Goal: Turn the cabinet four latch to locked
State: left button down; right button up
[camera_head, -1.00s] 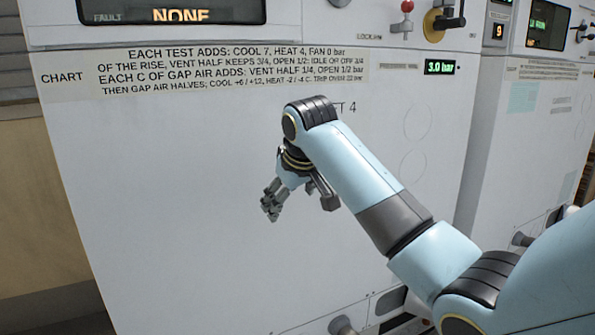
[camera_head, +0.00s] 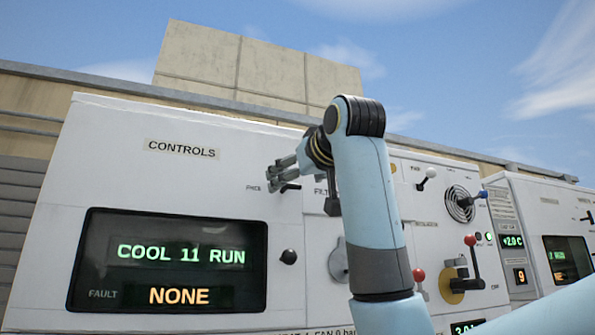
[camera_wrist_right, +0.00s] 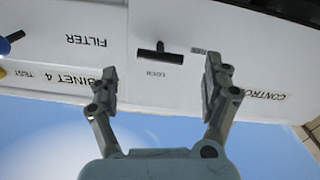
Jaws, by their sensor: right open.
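The latch is a small black handle (camera_head: 289,187) on the white cabinet's upper front, right of the CONTROLS label. In the right wrist view, which is upside down, the black handle (camera_wrist_right: 160,54) has its bar lying across the picture. My right gripper (camera_head: 272,174) is open in front of the panel near the handle. In the wrist view its fingers (camera_wrist_right: 160,70) stand apart on either side of the handle, and no contact shows. My left gripper is not in view.
The display (camera_head: 168,262) reads COOL 11 RUN, fault NONE. A black knob (camera_head: 288,257) sits below the latch. A red-knobbed lever (camera_head: 471,241) and a fan grille (camera_head: 459,204) are right of my arm. Another cabinet (camera_head: 550,225) stands at the right. Sky is open above.

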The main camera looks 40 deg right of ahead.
aim_at(286, 186)
jog(key=p+x, duration=0.1)
jog(key=x, duration=0.5)
jog(key=shift+a+r, duration=0.1)
jog(key=shift+a, duration=0.05)
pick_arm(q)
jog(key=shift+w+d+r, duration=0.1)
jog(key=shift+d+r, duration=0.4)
